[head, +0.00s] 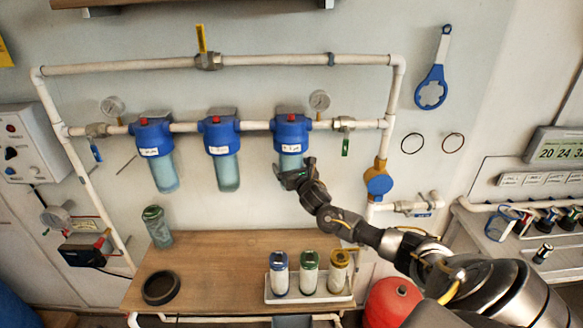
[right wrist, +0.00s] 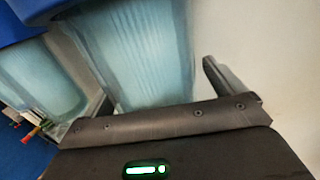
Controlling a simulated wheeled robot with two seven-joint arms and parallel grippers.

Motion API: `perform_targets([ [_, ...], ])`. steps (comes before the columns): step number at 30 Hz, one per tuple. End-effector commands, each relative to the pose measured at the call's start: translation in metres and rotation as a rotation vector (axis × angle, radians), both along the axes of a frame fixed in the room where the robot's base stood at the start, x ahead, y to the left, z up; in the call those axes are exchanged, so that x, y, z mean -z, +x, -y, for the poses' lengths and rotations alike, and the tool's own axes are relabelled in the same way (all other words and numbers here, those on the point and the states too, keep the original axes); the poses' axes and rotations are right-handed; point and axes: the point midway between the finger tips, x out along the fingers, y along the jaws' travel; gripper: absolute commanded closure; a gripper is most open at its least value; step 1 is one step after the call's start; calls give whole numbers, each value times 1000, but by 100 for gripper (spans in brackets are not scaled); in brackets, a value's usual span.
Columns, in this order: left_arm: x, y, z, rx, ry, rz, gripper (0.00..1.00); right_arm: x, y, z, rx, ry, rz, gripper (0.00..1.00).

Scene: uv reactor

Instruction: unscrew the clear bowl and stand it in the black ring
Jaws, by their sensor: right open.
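Three filter housings with blue heads hang on the white pipe in the head view. The clear bowl (head: 290,162) under the right-hand blue head (head: 290,130) is in place, its lower part hidden by my right gripper (head: 293,176). In the right wrist view this bowl (right wrist: 145,60) stands between the two spread fingers of my right gripper (right wrist: 160,85). The gripper is open; I cannot tell whether either finger touches the bowl. The black ring (head: 160,288) lies empty on the left of the wooden table. My left gripper is not in view.
The other two bowls (head: 165,172) (head: 227,172) hang to the left. A greenish cylinder (head: 157,228) stands at the table's back left. A white tray (head: 310,297) holds three cartridges at the front right. A blue wrench (head: 431,90) hangs on the wall. The table's middle (head: 220,260) is clear.

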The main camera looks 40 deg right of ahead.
Motion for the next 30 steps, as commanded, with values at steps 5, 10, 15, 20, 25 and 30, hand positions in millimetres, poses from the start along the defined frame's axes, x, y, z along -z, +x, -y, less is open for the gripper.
perform_targets([
  [5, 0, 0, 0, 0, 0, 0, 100, 0, 1, -2, -7, 1, 0, 5],
  [10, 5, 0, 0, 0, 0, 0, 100, 0, 0, 2, -68, -7, 2, 5],
  [15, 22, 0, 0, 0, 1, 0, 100, 4, 1, 0, -248, -6, 2, 5],
  [20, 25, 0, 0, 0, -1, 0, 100, 1, 1, -2, -304, 0, 1, 5],
  [25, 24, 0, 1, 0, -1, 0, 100, 0, 1, -3, -305, 1, 1, 5],
  [30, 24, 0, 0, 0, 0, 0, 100, 0, 1, -2, -304, 0, 1, 28],
])
